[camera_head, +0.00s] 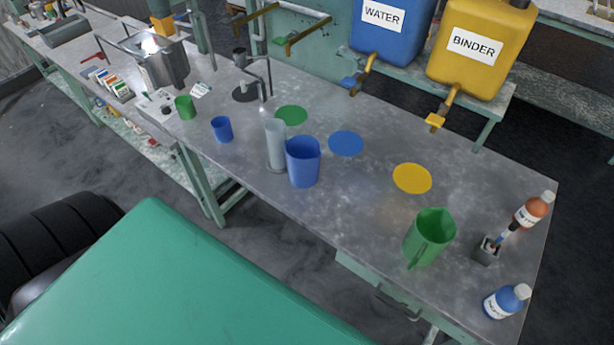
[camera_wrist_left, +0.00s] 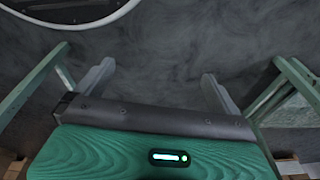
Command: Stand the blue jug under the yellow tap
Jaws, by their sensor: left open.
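The blue jug (camera_head: 303,165) stands upright on the grey metal bench, right beside a clear glass cylinder (camera_head: 275,145). The yellow tap (camera_head: 436,121) sticks out below the yellow BINDER tank (camera_head: 480,45) at the back right. A yellow disc (camera_head: 412,178) lies flat on the bench in front of that tap, with nothing on it. My left gripper shows only in the left wrist view (camera_wrist_left: 158,72). Its two grey fingers are wide apart with nothing between them, above dark floor, and no jug shows there. My right gripper is in neither view.
A blue WATER tank (camera_head: 390,25) has a blue tap (camera_head: 350,81). Blue (camera_head: 346,143) and green (camera_head: 291,115) discs lie on the bench. A green jug (camera_head: 430,237), brush holder (camera_head: 487,249) and two bottles stand right. A small blue cup (camera_head: 221,129) stands left of the cylinder.

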